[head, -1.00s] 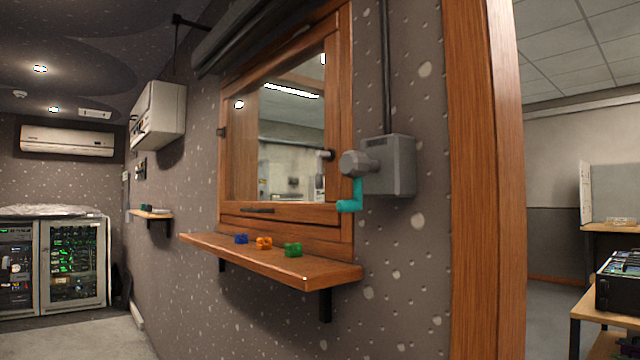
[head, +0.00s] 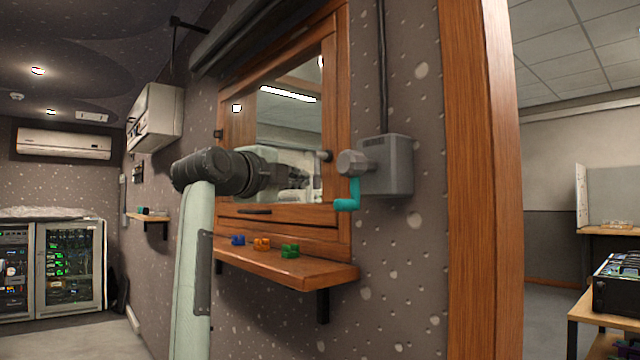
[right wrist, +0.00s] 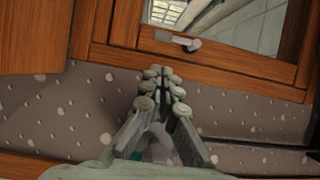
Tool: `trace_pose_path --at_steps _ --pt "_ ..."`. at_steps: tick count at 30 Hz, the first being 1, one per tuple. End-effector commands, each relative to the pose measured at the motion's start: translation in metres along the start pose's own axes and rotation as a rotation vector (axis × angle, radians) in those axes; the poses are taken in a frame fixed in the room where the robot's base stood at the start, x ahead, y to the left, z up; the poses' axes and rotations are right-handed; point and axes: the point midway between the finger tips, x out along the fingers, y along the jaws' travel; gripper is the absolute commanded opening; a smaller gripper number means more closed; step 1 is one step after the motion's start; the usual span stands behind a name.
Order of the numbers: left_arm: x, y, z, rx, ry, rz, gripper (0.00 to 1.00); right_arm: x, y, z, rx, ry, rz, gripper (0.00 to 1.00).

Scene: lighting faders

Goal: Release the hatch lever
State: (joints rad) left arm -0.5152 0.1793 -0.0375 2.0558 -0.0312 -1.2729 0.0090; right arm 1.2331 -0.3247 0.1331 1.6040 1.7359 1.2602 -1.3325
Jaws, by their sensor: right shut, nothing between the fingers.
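A teal lever (head: 350,194) hangs down from a round grey hub on a grey wall box (head: 393,167), right of the wood-framed window hatch (head: 342,225). My right gripper (head: 308,176) is in front of the window glass, left of the lever and apart from it in the picture. Its pale fingers blend with the glass in the head view. In the right wrist view my right gripper (right wrist: 160,78) is shut and empty, its fingertips close together. A scrap of teal shows between its finger bases; I cannot tell what it is. My left gripper is out of view.
A wooden shelf (head: 300,272) under the window holds blue, orange and green small pieces (head: 262,244). A dark handle (head: 254,212) sits on the window's lower rail. A wooden post (head: 485,200) stands right of the wall box.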

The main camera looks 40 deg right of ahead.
Motion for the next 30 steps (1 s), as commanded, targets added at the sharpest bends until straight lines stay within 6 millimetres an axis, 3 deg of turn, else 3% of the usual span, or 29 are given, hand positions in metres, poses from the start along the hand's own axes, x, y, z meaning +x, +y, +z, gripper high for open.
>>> trace_pose_path --at_steps 14,20,30 --pt "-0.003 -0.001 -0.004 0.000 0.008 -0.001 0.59 0.001 -0.002 0.001 0.005 -0.014 0.025 0.00" --pt "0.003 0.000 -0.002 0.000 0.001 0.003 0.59 0.028 -0.002 0.000 0.003 -0.010 0.026 0.00" --pt "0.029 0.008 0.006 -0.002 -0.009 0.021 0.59 0.085 0.000 0.002 0.004 -0.012 0.025 0.00"
